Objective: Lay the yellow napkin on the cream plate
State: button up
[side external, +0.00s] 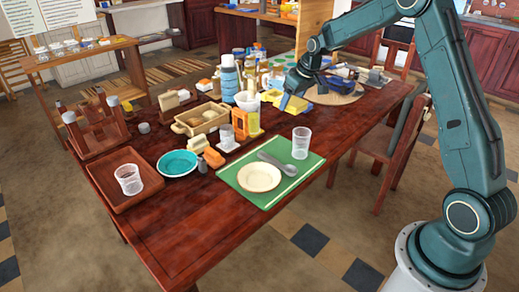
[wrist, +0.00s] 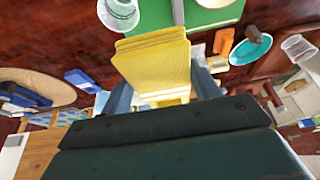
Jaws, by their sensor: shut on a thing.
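My gripper (side external: 286,103) is above the far half of the dark wooden table in the side view. In the wrist view its blue fingers (wrist: 165,98) are shut on the yellow napkin (wrist: 153,58), a flat folded stack that sticks out ahead of them. In the side view only a small yellow part of the napkin (side external: 271,95) shows beside the fingers. The cream plate (side external: 259,178) lies empty on a green placemat (side external: 282,195) at the near side, well apart from my gripper. The plate's edge (wrist: 212,3) shows at the top of the wrist view.
A clear glass (side external: 301,143) and a grey spoon (side external: 277,163) are on the placemat beside the plate. A teal bowl (side external: 178,163) and a wooden tray (side external: 125,181) stand to the left. Bottles, including a tall blue one (side external: 228,78), crowd the area left of my gripper.

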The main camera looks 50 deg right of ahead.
jog(key=s+a+r, duration=0.1)
jog(key=s+a, duration=0.3)
jog(key=a, duration=1.2)
send_near(262, 182)
jog(key=shift+w+a, duration=0.1)
jog(key=shift+w, duration=0.75)
jog(key=shift+f, duration=1.8)
jog(key=shift+f, duration=0.2)
jog(key=o, duration=1)
jog(key=shift+v, duration=6.2)
